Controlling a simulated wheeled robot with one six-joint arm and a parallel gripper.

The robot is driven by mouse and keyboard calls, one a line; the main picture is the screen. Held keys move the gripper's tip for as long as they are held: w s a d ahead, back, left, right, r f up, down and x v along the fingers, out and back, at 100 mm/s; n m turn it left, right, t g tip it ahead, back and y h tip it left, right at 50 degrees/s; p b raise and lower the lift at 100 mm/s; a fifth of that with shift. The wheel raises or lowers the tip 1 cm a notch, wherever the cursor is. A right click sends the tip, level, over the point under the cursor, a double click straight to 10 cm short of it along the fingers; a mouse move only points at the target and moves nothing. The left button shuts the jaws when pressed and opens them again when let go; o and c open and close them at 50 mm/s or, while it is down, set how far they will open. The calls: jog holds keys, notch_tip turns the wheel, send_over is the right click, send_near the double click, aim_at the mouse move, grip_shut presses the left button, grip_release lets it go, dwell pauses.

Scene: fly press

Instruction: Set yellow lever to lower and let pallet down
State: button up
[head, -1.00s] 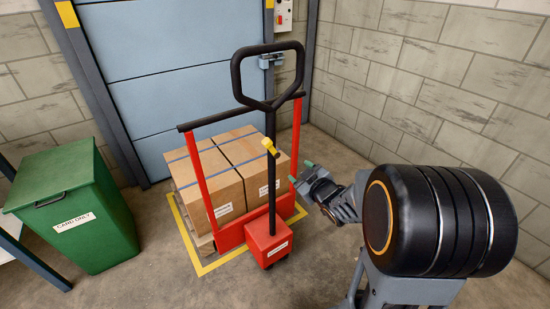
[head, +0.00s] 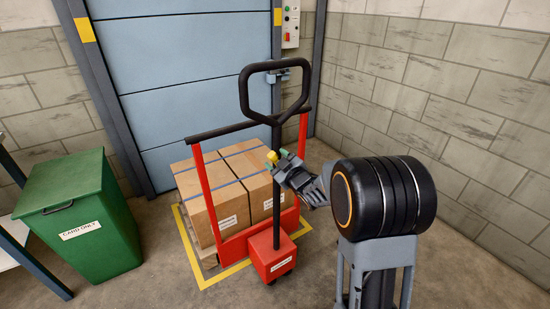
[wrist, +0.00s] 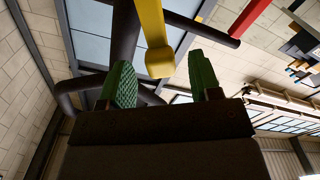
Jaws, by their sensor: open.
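The yellow lever (head: 271,156) sticks out from the black handle shaft of the red pallet truck (head: 271,256). In the wrist view the yellow lever (wrist: 155,45) hangs down from the top, and its blunt end shows between the two green fingertips. My gripper (head: 281,158) is at the lever, to its right in the head view; its green fingers (wrist: 162,82) are apart in the wrist view. I cannot tell whether either finger touches the lever. The pallet (head: 196,245) shows only at its left edge, under strapped cardboard boxes (head: 208,205) behind the truck's red frame.
A yellow floor outline (head: 228,272) surrounds the pallet. A green bin (head: 84,222) stands at the left. A blue door (head: 180,80) is behind, with a control box (head: 291,24) at its right. Bare floor lies to the right of the truck.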

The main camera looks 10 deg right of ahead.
jog(key=shift+x, duration=1.1)
